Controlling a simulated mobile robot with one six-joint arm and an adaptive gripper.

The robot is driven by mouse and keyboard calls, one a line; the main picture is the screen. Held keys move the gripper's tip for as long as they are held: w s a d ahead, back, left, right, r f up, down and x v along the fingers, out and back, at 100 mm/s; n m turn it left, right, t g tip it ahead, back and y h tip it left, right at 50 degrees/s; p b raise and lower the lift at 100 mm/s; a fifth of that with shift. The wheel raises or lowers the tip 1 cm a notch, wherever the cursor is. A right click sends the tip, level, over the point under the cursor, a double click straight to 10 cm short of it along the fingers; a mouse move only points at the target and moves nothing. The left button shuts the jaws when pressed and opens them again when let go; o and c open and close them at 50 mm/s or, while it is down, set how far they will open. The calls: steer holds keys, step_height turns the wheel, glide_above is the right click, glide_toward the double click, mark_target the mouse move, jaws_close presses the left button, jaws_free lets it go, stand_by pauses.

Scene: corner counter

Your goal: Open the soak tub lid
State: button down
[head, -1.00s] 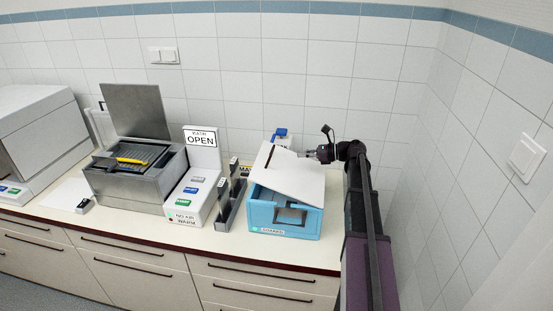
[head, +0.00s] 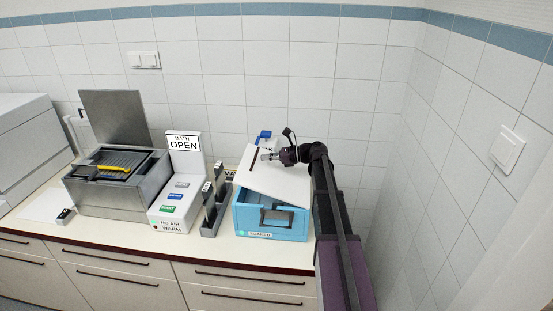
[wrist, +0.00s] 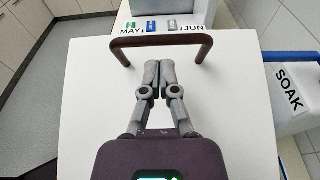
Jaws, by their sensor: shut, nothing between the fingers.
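The soak tub is a light blue box (head: 243,217) on the counter in the head view. Its white lid (head: 285,183) is tilted, with its left side raised off the tub and its right side low. A dark brown bar handle (head: 255,158) stands near the raised edge; it also shows in the wrist view (wrist: 165,40). My gripper (head: 266,156) is over the lid, just right of the handle. In the wrist view my gripper (wrist: 159,64) is shut and empty, its tips close to the bar. I cannot tell whether they touch the lid.
A white block marked SOAK (wrist: 290,90) with a blue bar stands beside the lid. Dark upright holders (head: 213,205) and a white panel reading OPEN (head: 185,150) stand left of the tub, then a grey metal bath (head: 110,200). The tiled wall is close behind.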

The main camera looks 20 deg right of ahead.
steer(key=shift+x, duration=1.1)
